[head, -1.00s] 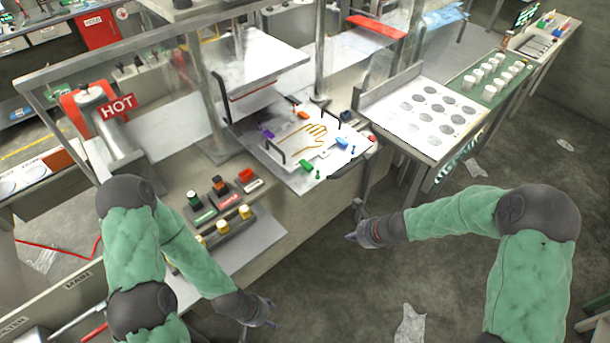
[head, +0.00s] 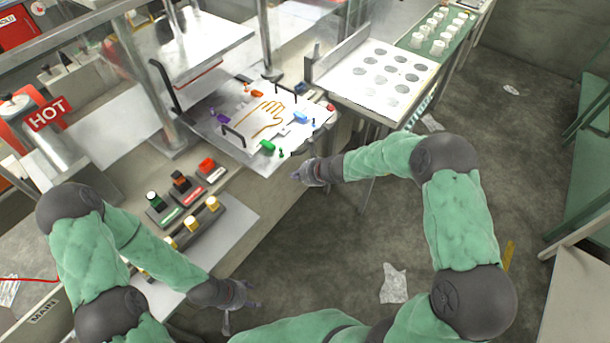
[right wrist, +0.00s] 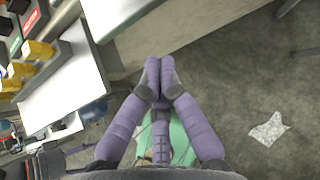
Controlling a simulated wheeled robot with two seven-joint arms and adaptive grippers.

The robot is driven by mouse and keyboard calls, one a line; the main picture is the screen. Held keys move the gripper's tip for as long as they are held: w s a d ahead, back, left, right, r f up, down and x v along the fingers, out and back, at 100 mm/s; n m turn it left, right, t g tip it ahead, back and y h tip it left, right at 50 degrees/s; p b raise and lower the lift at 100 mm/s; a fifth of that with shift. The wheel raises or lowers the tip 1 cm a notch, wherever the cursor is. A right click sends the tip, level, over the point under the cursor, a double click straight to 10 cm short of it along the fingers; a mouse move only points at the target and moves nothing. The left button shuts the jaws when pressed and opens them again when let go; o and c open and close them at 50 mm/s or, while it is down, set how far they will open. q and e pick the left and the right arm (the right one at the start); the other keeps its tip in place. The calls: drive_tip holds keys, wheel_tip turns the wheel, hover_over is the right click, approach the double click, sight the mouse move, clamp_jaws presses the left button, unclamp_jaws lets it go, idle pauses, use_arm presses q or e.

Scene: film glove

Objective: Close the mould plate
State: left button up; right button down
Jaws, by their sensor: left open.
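The mould plate (head: 234,108) is a pale flat plate with an orange hand outline, coloured clamps around it and dark bar handles. My left gripper (head: 245,303) is open and low over the floor, in front of the button panel, away from the plate.
Coloured push buttons (head: 180,183) and yellow knobs (head: 191,224) stand on the bench front. A HOT sign (head: 48,114) is at left. A side table (head: 370,75) with round dark spots stands right of the plate. The floor (head: 440,250) is open, with paper scraps.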

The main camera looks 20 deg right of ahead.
use_arm(q)
drive_tip(key=shift+r+p, duration=0.2)
drive_tip(key=shift+p, duration=0.1)
use_arm(e)
drive_tip(key=shift+w+a+f, duration=0.1)
drive_tip(key=shift+w+a, duration=0.55)
drive_tip(key=shift+w, duration=0.2)
drive_tip(key=shift+w+a, duration=0.65)
drive_tip(key=shift+w, duration=0.2)
